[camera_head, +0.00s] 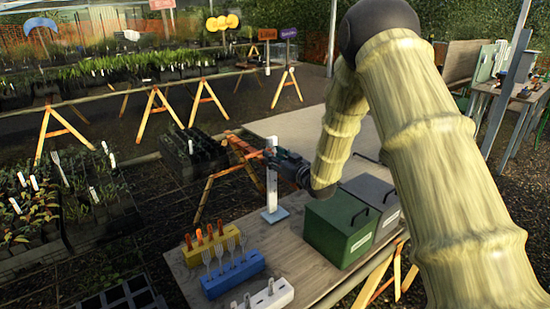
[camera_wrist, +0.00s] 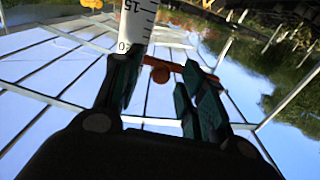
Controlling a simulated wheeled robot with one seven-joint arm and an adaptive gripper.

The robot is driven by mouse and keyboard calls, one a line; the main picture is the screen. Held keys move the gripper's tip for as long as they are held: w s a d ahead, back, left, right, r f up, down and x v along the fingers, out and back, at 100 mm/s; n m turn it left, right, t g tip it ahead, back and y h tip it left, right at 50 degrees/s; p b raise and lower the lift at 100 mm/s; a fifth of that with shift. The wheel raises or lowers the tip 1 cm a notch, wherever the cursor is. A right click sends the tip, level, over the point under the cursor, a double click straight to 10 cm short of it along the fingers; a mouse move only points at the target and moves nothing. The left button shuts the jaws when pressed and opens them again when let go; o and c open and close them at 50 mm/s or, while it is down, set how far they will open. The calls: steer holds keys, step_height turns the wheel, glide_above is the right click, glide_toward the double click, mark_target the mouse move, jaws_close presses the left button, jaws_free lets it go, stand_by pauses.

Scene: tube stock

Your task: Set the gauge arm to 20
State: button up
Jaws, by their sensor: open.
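The gauge is a white upright post (camera_head: 271,190) on a small pale base at the back edge of the wooden bench. The orange-brown gauge arm (camera_wrist: 185,67) crosses beside the scale, with a round knob (camera_wrist: 160,75) between my fingers as seen there. My gripper (camera_head: 272,155) is at the post's upper part, and its fingers (camera_wrist: 160,68) are apart. I cannot tell whether a finger touches the arm or the scale. The pointer's exact reading is unclear.
A green box (camera_head: 340,228) and a grey box (camera_head: 375,197) stand right of the post, close under my arm. Yellow, blue (camera_head: 232,273) and white (camera_head: 263,297) tool blocks stand at the bench front. Plant trays lie left. Bare bench top lies between the blocks and green box.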

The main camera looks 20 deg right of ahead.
steer(key=shift+s, duration=0.1)
steer(key=v, duration=1.1)
steer(key=shift+s+d, duration=0.15)
steer(key=shift+s, duration=0.25)
